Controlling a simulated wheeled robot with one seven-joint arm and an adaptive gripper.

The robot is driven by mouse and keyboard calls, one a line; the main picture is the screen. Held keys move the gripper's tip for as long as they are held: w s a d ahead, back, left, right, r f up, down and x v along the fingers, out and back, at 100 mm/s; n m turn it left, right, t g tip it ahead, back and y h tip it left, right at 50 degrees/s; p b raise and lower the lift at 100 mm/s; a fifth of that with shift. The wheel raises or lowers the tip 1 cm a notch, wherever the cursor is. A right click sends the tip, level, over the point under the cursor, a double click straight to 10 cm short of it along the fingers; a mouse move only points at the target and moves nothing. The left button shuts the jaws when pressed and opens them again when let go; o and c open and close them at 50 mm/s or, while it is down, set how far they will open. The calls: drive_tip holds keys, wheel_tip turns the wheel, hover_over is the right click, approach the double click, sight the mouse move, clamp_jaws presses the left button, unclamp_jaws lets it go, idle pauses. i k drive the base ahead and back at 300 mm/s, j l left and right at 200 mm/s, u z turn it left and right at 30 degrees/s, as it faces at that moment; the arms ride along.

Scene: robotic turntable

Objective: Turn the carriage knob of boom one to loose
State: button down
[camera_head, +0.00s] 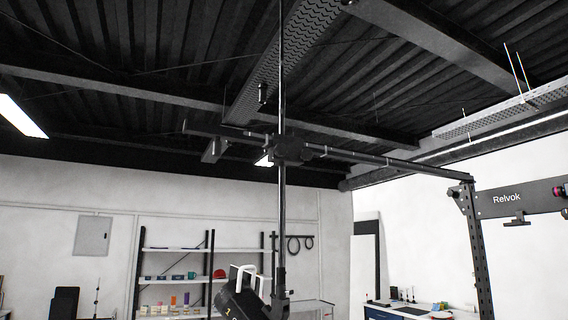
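A dark vertical pole (282,215) rises through the middle of the view up to the ceiling. A black carriage block (290,148) sits around it at about mid-height, with a long dark horizontal boom (390,161) running through it to the left and right. The carriage knob cannot be told apart from the dark block at this size, so its setting does not show. A dark housing with a white handle (245,275) stands low by the pole. It bears a partly cut-off marking that starts with "1". My gripper is not in view.
At right a black post (476,245) carries a beam marked "Relvok" (507,198), close to the boom's right end. White shelves (175,250) stand at the back wall. A workbench (400,310) is at lower right. Perforated trays (285,55) hang overhead.

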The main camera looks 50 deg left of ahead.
sight(280, 150)
drive_tip(key=u, duration=1.8)
